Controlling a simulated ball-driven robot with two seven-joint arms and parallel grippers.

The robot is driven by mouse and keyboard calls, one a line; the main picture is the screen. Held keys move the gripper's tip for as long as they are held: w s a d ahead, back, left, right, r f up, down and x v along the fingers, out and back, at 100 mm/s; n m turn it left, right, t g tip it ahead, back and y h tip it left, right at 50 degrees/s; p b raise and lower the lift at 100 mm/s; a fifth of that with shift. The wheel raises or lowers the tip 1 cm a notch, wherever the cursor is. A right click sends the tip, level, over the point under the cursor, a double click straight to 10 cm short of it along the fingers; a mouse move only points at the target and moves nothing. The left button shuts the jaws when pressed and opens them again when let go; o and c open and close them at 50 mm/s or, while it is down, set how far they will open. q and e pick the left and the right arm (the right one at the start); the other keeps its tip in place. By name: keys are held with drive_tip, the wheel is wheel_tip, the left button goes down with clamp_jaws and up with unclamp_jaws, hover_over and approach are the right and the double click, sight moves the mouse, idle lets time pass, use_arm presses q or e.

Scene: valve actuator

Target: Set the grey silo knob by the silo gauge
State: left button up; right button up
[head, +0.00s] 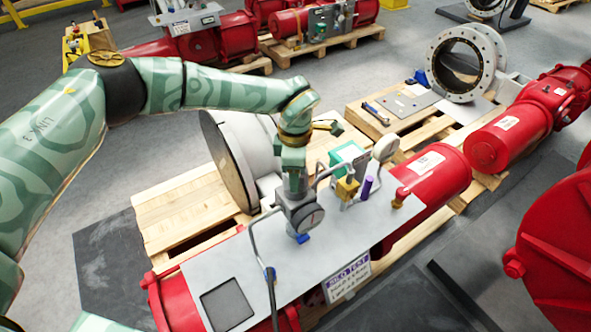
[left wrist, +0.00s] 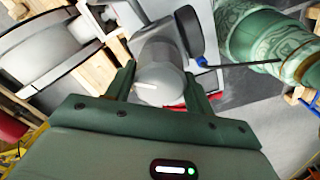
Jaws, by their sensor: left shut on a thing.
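The grey silo knob (left wrist: 158,88) is a rounded grey cylinder with a white mark line on its face, between the two fingers in the left wrist view. My left gripper (left wrist: 157,78) is shut on it; in the head view the gripper (head: 294,184) points down onto the grey valve assembly. The silo gauge (head: 308,218) is a round grey dial on this assembly, just below the gripper; its needle is too small to read. In the left wrist view the gauge (left wrist: 188,33) shows edge-on beyond the knob. The knob is mostly hidden in the head view.
A grey panel (head: 205,262) on a red actuator carries pipes, a yellow block (head: 347,190), a purple piece (head: 367,188) and a white round dial (head: 385,148). A "SILO TEST" sign (head: 347,279) hangs at its front edge. A large pipe flange (head: 229,160) stands behind the gripper.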

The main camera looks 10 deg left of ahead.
use_arm(q)
drive_tip(key=shift+w+r, duration=0.1)
drive_tip(key=o, duration=1)
wheel_tip(320, 180, up, 16)
drive_tip(key=shift+r, duration=0.1)
